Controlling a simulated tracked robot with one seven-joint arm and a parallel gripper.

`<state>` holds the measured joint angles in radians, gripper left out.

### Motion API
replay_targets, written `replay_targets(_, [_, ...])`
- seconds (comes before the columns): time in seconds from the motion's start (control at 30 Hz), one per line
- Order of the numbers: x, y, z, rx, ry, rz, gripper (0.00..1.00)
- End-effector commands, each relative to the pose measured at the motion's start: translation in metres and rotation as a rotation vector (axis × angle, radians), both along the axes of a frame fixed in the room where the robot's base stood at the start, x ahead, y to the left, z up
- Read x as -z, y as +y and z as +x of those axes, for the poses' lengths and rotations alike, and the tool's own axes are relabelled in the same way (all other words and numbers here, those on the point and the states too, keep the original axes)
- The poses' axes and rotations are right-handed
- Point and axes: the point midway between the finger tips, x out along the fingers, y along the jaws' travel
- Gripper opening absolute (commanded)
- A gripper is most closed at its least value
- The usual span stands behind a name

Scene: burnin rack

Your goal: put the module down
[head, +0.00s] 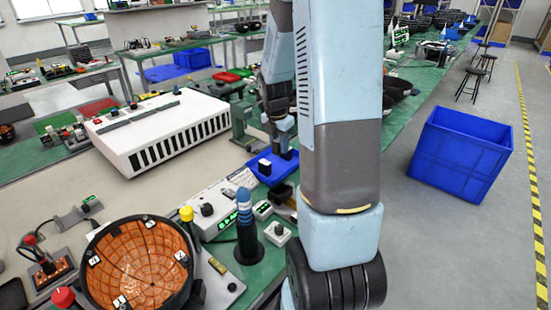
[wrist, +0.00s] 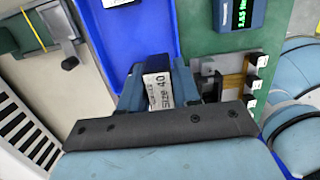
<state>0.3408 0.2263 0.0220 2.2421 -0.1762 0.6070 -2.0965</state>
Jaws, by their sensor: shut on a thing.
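The module (wrist: 158,90), with a white printed label, sits between the fingers of my gripper (wrist: 158,82) in the wrist view. My gripper is shut on it. A blue tray (wrist: 132,42) lies beyond and to the left of the module in the wrist view. In the head view my gripper (head: 284,148) is low at the blue tray (head: 288,171), partly behind my own arm. I cannot tell whether the module touches the tray. Another white-labelled piece (wrist: 118,3) shows at the top of the wrist view.
A green bench (wrist: 205,35) lies right of the tray, with a green-digit meter (wrist: 241,14) and brass-and-black fittings (wrist: 252,82). In the head view a long white slotted unit (head: 160,130) stands left of the tray; an orange-lined bowl (head: 140,262) is nearer. A large blue bin (head: 462,150) stands on the floor.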

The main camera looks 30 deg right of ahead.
Motion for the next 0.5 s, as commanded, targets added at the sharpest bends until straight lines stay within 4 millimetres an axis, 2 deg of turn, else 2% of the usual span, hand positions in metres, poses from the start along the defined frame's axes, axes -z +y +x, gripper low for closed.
replay_targets(0.3, [0.041,-0.009,0.031,0.000,0.002,0.000,0.01])
replay_targets(0.5, [0.052,-0.012,0.042,0.001,0.000,0.000,0.01])
